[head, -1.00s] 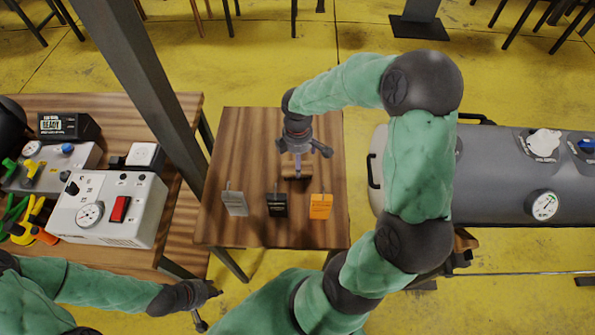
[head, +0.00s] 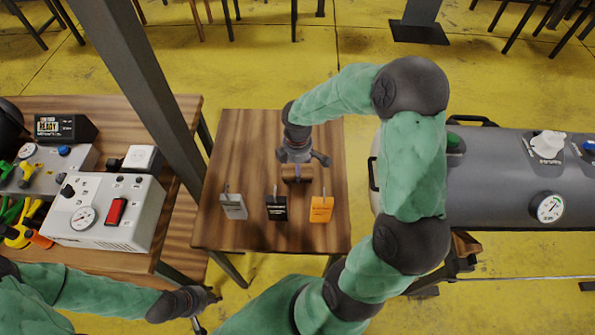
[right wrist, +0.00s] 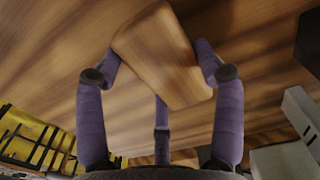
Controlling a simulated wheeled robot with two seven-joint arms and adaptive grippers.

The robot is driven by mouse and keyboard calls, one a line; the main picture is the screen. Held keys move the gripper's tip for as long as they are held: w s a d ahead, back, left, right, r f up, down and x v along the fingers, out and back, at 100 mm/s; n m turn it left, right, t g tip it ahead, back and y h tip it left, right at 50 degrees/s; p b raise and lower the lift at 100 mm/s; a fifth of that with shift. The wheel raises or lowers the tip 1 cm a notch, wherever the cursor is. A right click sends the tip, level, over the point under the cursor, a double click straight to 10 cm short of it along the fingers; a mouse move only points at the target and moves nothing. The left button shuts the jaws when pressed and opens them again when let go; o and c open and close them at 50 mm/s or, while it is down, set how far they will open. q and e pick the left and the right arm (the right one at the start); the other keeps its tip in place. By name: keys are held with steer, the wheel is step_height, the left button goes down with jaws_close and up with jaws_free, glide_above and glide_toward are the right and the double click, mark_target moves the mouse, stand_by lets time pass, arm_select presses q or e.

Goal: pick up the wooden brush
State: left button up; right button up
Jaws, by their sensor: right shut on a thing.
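The wooden brush (head: 298,179) is a brown block over the small wooden table, below my right gripper (head: 297,163) in the head view. In the right wrist view the wooden brush (right wrist: 165,52) shows as a tan block between the fingers of my right gripper (right wrist: 160,70), which is shut on it. I cannot tell how far it is above the table top. Its bristles are not clearly seen. My left gripper (head: 205,300) is low at the left, away from the brush, and looks empty; its finger opening is unclear.
On the small table (head: 235,150) stand a grey block (head: 233,207), a black block (head: 277,208) and an orange block (head: 321,209) in front of the brush. A white control box (head: 105,212) is on the left table. A grey tank (head: 490,185) lies at the right.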

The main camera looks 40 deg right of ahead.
step_height(320, 180, up, 10)
steer(key=p, duration=0.3)
stand_by(0.3)
